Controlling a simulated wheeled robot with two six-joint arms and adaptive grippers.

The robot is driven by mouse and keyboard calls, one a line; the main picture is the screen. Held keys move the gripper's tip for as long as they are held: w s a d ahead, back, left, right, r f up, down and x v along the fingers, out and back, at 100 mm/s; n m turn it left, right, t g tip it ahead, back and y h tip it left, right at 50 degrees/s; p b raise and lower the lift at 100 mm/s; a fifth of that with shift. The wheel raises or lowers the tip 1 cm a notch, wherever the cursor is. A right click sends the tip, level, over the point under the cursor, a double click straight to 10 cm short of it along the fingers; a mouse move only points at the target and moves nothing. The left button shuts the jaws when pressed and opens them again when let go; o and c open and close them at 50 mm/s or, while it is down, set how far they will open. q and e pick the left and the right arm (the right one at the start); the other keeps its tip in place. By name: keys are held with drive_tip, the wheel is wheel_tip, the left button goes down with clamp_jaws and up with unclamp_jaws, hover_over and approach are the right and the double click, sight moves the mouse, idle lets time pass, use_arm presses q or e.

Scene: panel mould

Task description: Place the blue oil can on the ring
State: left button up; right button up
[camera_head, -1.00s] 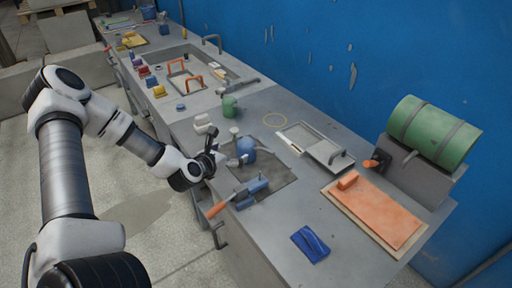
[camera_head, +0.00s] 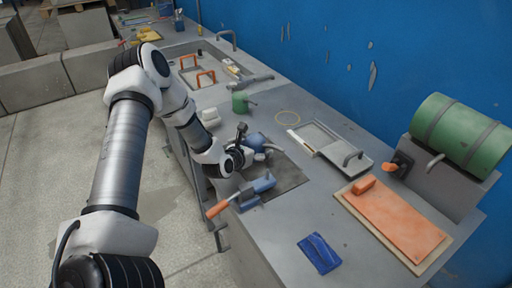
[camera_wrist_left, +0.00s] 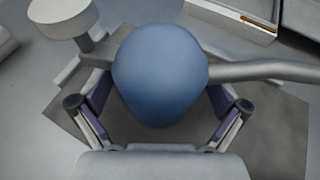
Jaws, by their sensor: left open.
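The blue oil can (camera_head: 257,141) stands on a dark grey mat (camera_head: 291,178) on the bench, partly hidden by my left gripper in the head view. My left gripper (camera_head: 246,152) is open, with its fingers close around the can's near side. In the left wrist view the can's rounded blue body (camera_wrist_left: 160,75) sits between the two open fingers (camera_wrist_left: 158,122), with visible gaps at both sides. A grey spout reaches to the right there. My right gripper is out of view.
A green can (camera_head: 241,102) stands left of the ring and a grey tray (camera_head: 330,143) lies right of it. A vice with an orange handle (camera_head: 218,209) is in front of the mat. A blue cloth (camera_head: 319,253) and orange board (camera_head: 397,222) lie nearer.

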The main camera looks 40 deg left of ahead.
use_arm(q)
drive_tip(key=shift+s+r, duration=0.15)
drive_tip(key=c, duration=1.7)
